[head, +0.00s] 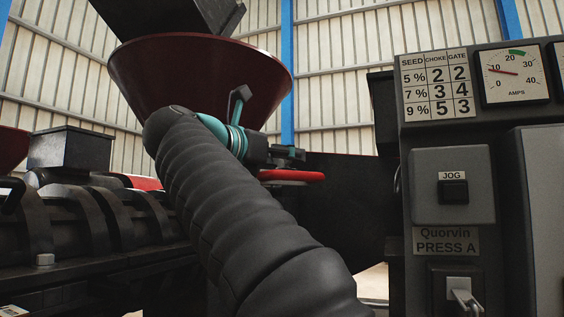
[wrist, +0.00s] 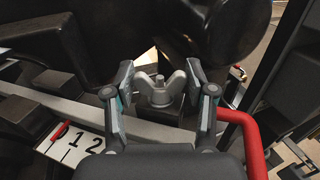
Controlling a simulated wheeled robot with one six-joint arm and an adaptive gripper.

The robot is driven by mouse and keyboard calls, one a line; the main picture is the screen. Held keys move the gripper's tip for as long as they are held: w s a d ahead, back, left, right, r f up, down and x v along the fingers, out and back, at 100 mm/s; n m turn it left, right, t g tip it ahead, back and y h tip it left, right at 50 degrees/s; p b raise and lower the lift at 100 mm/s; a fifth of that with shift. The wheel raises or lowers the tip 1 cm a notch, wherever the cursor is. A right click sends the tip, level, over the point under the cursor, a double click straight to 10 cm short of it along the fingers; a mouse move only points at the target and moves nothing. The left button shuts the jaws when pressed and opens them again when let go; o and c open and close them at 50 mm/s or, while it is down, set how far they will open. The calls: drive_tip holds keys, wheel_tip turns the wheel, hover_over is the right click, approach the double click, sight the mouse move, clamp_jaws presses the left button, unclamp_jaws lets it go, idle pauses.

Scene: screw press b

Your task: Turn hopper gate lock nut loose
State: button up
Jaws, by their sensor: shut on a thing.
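The lock nut is a grey metal wing nut (wrist: 160,97), upright on a dark block in the middle of the wrist view. My gripper (wrist: 159,80) has one finger on each side of it, shut on its two wings. In the head view my gripper (head: 289,154) is small and side-on, just under the right side of the dark red hopper (head: 200,68). The nut cannot be made out there. A white gate scale (wrist: 84,145) with the numbers 1 and 2 and a red pointer lies left of my gripper in the wrist view.
A red handle bar (wrist: 245,130) bends close by my gripper's right side; it also shows below the gripper in the head view (head: 291,176). Dark press parts (head: 85,215) stand at left. A control panel (head: 450,150) with a JOG button stands at right.

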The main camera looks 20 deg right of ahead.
drive_tip(key=o, duration=1.2)
drive_tip(key=shift+a, duration=0.1)
drive_tip(key=v, duration=1.2)
